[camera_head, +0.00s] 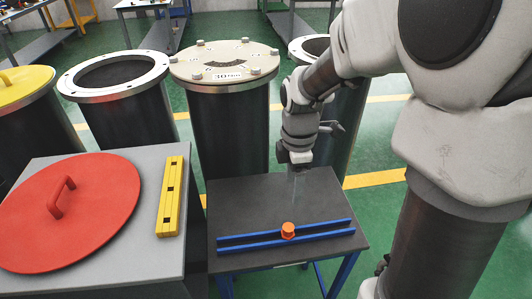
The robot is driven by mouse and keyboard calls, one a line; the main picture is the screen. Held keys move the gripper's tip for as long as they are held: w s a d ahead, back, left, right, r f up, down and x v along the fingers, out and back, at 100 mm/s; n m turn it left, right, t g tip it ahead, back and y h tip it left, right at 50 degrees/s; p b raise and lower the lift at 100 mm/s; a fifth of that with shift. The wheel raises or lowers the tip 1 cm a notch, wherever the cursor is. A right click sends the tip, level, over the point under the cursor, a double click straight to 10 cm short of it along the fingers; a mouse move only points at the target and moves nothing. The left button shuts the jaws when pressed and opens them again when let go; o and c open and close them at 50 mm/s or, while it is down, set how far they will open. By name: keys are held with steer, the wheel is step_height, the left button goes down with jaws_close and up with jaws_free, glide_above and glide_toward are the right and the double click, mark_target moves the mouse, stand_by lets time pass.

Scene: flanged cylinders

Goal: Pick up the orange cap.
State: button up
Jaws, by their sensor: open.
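The orange cap (288,231) is a small round piece on the dark-topped table at the centre. It sits at the two blue rails, near their middle. My gripper (298,195) points down above the table, behind the cap and slightly to its right. It is open and appears apart from the cap. Its fingers are faint against the dark tabletop, so their exact tips are hard to make out.
Two blue rails (249,239) run along the front of the dark table (240,200). On the left, a grey table (120,274) bears a red lid (95,215) and a yellow bar (170,195). Several flanged cylinders stand behind, including one with a bolted cover (225,62).

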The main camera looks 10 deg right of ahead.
mark_target(289, 227)
step_height(289, 227, down, 18)
steer(key=b, duration=0.2)
steer(key=shift+r+b, duration=0.2)
steer(key=shift+b, duration=0.1)
steer(key=shift+c, duration=0.2)
jaws_close()
